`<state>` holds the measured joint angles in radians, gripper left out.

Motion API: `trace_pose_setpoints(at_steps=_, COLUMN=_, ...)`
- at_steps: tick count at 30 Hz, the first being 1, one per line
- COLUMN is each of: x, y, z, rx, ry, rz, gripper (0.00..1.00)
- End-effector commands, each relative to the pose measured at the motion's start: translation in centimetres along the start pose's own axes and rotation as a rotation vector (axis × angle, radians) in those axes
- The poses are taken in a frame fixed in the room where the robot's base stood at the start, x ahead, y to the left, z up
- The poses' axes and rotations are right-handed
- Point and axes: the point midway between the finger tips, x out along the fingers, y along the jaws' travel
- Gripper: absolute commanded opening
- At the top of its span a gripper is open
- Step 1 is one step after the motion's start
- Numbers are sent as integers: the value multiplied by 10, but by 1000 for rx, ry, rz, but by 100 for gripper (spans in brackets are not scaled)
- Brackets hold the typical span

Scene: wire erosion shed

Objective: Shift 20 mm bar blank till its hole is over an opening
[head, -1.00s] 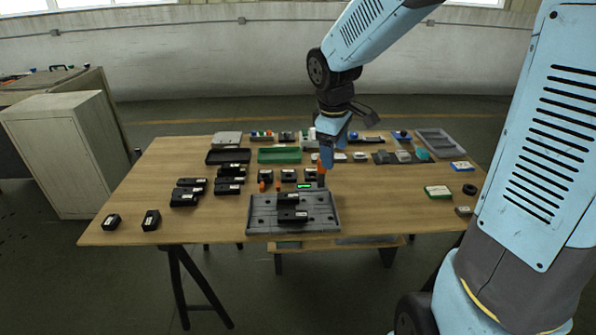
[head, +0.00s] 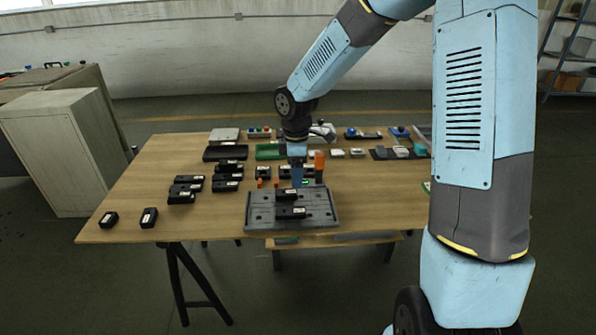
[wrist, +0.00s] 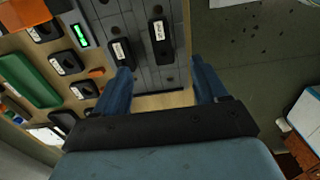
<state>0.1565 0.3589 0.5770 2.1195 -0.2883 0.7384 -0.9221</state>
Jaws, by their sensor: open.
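A grey plate (head: 262,222) with dark round openings lies at the table's front. Two black labelled bar blanks lie on it, a rear one (head: 285,194) and a front one (head: 288,212). In the wrist view they show side by side, one at left (wrist: 120,54) and one at right (wrist: 160,46). I cannot read which is 20 mm, nor see whether a blank's hole is over an opening. My gripper (head: 297,184) is open and empty, above the plate's rear part near the rear blank. Its fingers show in the wrist view (wrist: 165,88), apart, with both blanks beyond them.
Several black blocks (head: 188,188) stand to the left. A green tray (head: 268,152) and small parts fill the back. The table's front left is mostly clear.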

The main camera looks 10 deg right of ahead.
Motion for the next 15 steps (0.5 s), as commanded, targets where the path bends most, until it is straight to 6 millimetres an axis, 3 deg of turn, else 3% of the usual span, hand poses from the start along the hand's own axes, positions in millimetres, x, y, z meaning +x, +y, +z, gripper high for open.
trace_pose_setpoints(at_steps=7, x=10, y=-1, z=0, rx=1, ry=0, rz=-2, gripper=72)
trace_pose_setpoints(at_steps=15, x=49, y=-1, z=-1, rx=-1, ry=0, rz=-4, gripper=72)
